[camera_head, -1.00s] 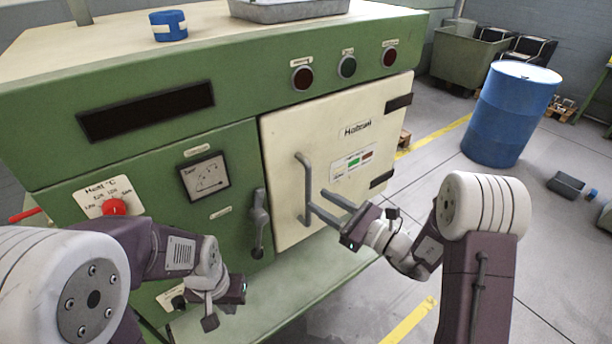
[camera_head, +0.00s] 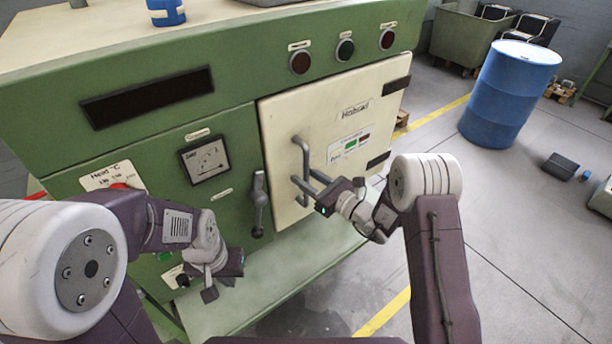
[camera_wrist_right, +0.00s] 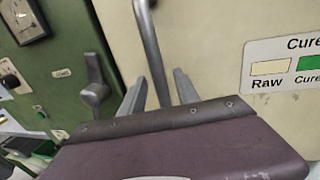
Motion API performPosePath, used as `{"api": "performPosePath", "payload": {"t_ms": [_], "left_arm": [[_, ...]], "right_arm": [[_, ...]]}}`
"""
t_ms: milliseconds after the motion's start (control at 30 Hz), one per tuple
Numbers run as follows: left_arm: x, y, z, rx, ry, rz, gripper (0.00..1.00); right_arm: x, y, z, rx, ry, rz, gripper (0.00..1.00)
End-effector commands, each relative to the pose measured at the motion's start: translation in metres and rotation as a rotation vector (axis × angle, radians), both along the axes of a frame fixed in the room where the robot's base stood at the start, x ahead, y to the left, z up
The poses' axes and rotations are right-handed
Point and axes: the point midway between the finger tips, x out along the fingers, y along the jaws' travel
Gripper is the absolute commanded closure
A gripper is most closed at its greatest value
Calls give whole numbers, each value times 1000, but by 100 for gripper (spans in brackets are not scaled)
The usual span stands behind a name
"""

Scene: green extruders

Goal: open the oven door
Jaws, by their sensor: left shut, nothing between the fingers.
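The cream oven door (camera_head: 350,100) is closed, flush in the green machine front. Its grey vertical bar handle (camera_head: 296,150) stands out near the door's left edge and also shows in the right wrist view (camera_wrist_right: 150,45). My right gripper (camera_head: 305,182) is open at the handle's lower part. In the right wrist view its two fingers (camera_wrist_right: 158,92) are apart, with the bar running down between them. Contact cannot be told. My left gripper (camera_head: 222,291) is shut and empty, low in front of the green panel. A grey latch lever (camera_head: 259,203) sits left of the door.
The machine carries a gauge (camera_head: 205,160), a dark display (camera_head: 148,97) and three round buttons along the top. A green ledge (camera_head: 290,270) juts out below the door. A blue barrel (camera_head: 508,95) stands to the right; the grey floor between is clear.

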Motion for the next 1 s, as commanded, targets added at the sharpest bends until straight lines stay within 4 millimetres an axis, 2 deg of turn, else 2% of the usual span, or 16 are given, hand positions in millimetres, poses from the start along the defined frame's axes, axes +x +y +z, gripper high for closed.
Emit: {"api": "performPosePath", "payload": {"t_ms": [133,167,200,300,1000], "left_arm": [[0,0,0,0,0,0,100],[0,0,0,0,0,0,100],[0,0,0,0,0,0,100],[0,0,0,0,0,0,100],[0,0,0,0,0,0,100]], "right_arm": [[0,0,0,0,0,0,62],[0,0,0,0,0,0,65],[0,0,0,0,0,0,76],[0,0,0,0,0,0,100],[0,0,1,1,-1,0,100]]}}
